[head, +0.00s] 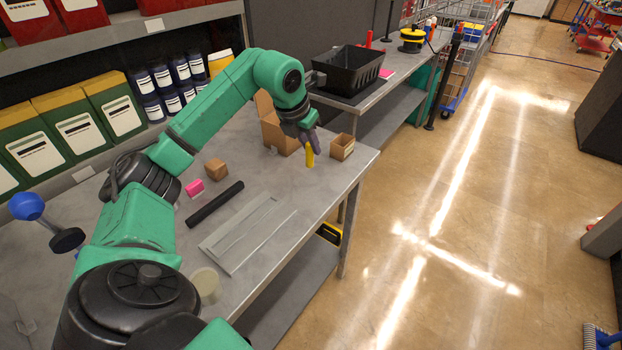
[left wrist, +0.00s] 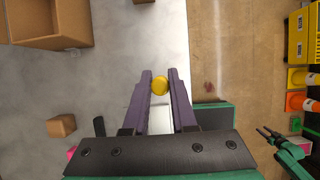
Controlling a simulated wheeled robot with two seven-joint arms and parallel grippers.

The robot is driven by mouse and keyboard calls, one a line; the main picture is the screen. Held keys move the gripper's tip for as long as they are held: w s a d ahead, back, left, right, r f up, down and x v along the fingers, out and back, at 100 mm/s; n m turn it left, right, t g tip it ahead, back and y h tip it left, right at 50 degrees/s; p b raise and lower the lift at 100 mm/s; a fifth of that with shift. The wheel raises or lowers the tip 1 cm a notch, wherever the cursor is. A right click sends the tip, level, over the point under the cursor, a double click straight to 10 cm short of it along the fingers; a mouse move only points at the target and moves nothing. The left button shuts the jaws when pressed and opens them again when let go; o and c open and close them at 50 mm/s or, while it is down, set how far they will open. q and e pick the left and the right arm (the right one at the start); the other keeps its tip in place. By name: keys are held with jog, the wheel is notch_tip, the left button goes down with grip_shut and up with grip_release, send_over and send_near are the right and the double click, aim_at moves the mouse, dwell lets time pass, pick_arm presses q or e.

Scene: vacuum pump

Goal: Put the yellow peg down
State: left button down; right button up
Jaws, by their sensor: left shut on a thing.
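The yellow peg (head: 309,157) is upright in my left gripper (head: 312,143), close above or touching the grey table (head: 330,190); I cannot tell which. In the left wrist view my left gripper (left wrist: 160,82) is shut on the peg (left wrist: 160,87), which shows end-on between the purple fingertips. The fingers hide part of its upper end in the head view. My right gripper (left wrist: 270,137) shows small at the right of the left wrist view, its fingers apart and empty. It is not in the head view.
An open cardboard box (head: 279,135) stands left of the peg, and a small open box (head: 342,147) right of it, near the table edge. A black rod (head: 215,204), a brown block (head: 216,169) and a pink block (head: 194,187) lie nearer. Bare table surrounds the peg.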

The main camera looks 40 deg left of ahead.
pick_arm(q)
notch_tip(320, 180, down, 11)
jog(key=shift+r+p, duration=0.15)
jog(key=shift+p, duration=0.75)
jog(key=c, duration=0.7)
grip_release()
jog(key=shift+r, duration=0.1)
jog(key=p+v, duration=0.3)
jog(key=v, duration=0.8)
jog(key=shift+s+d+r, duration=0.1)
jog(key=shift+s+r, duration=0.05)
jog(key=shift+r, duration=0.2)
